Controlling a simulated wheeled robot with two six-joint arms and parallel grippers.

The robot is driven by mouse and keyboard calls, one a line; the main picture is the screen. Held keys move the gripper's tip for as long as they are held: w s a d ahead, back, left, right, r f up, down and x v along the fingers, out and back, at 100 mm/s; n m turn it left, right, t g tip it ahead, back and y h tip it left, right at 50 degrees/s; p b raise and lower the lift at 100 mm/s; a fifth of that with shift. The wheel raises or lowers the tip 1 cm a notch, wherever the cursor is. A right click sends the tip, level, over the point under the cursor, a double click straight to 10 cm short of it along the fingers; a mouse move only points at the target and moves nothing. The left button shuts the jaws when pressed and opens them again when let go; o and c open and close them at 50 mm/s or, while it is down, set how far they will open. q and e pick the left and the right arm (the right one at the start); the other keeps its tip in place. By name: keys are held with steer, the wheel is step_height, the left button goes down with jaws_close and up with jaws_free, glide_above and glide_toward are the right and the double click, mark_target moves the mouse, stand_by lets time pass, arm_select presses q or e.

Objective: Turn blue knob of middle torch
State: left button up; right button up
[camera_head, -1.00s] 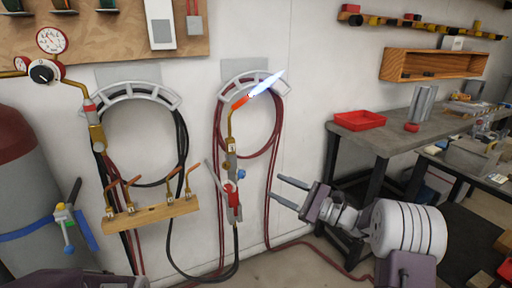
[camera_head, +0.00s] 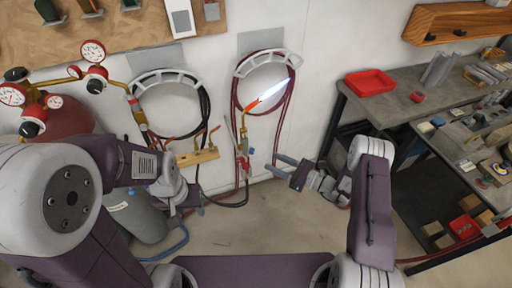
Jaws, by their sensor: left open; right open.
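The middle torch (camera_head: 243,143) hangs upright on the wall, with a brass stem and a bright blue-white flame (camera_head: 273,90) pointing up and right from its orange tip. Its small blue knob (camera_head: 252,151) shows on the right side of the body; a red part is just below. My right gripper (camera_head: 279,167) is open and empty, to the right of the torch and a little below the blue knob, apparently apart from it. My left gripper (camera_head: 198,201) is below the wooden torch rack, seen small and partly hidden by its own wrist; nothing shows in it.
A wooden rack (camera_head: 203,156) with copper tips is left of the torch. Dark red and black hoses hang from wall brackets around it. Gas cylinders and gauges (camera_head: 94,52) stand at left. A workbench with a red tray (camera_head: 369,82) is at right. Floor between is clear.

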mark_target(253, 153)
steer(key=p+x, duration=0.1)
steer(key=x, duration=0.7)
steer(key=shift+s, duration=0.1)
steer(key=shift+w+a+p, duration=0.25)
steer(key=shift+w+p, duration=0.05)
